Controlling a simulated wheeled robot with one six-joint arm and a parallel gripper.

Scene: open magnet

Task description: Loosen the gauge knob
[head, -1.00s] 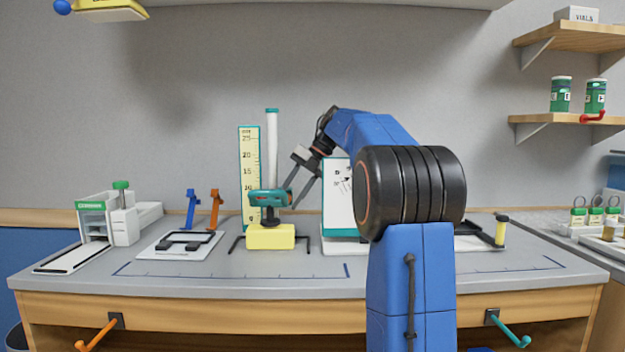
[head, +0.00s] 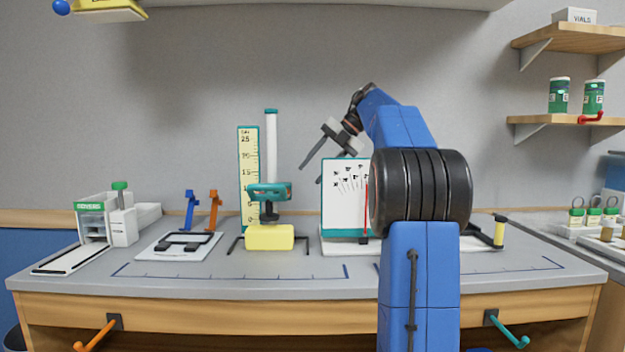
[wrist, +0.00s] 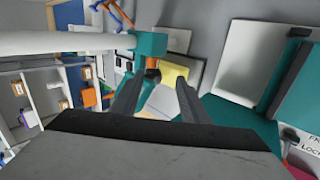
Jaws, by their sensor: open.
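The gauge stands on the bench in the head view, with a yellow base (head: 270,237), a white upright column (head: 271,145) and a teal carriage (head: 266,191). A dark part (head: 268,213) shows under the carriage. I cannot clearly tell which part is the knob; in the wrist view a small orange-brown part (wrist: 152,63) shows by the teal piece beyond my fingers. My gripper (head: 311,175) is open and empty, right of the carriage and apart from it, its fingers slanting down to the left. The wrist view shows both fingers (wrist: 161,77) spread, with the yellow base between and beyond them.
A yellow-and-teal scale (head: 249,165) stands behind the gauge. A white dial board with a red needle (head: 340,198) stands close on the right, behind my arm. The front bench strip is clear.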

